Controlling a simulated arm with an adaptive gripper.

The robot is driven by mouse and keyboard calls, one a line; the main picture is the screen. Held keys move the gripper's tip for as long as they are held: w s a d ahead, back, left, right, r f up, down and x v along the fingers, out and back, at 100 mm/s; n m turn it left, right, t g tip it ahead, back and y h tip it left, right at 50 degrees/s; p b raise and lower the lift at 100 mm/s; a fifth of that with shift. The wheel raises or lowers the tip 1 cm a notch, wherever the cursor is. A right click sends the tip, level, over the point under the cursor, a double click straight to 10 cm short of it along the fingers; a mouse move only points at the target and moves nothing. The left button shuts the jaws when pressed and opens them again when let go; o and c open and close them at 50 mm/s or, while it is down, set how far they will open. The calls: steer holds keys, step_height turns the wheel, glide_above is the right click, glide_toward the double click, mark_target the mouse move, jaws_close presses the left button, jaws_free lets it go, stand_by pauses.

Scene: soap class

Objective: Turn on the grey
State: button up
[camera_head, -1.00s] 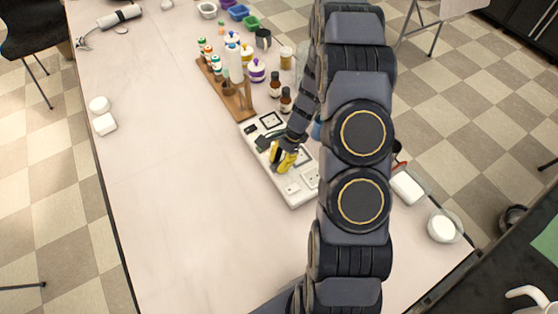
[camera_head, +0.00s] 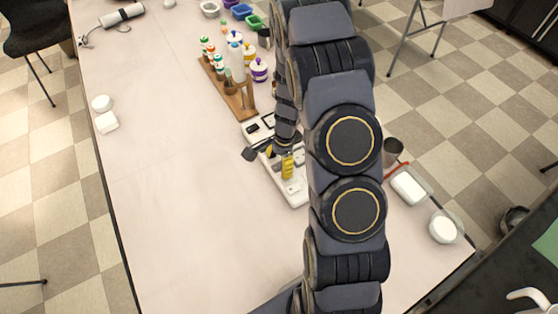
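A white board (camera_head: 296,196) with switch-like fittings lies on the table, and my arm covers its right side. No grey part to turn on can be clearly made out. My gripper (camera_head: 271,157) is over the middle of the board. One dark finger points left and a yellow finger part (camera_head: 287,167) points down at the board; they look spread apart with nothing visible between them. I cannot tell whether the yellow part touches the board.
A wooden rack (camera_head: 237,101) with small bottles stands behind the board. Purple- and yellow-lidded jars (camera_head: 258,70) are beside it. White soap pieces (camera_head: 106,122) lie at the left edge. Dishes with white blocks (camera_head: 409,188) sit at the right. The left front table (camera_head: 185,215) is clear.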

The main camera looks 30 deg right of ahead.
steer(key=shift+r, duration=0.1)
step_height(320, 180, up, 12)
steer(key=d, duration=0.1)
steer(key=shift+d, duration=0.3)
stand_by(0.6)
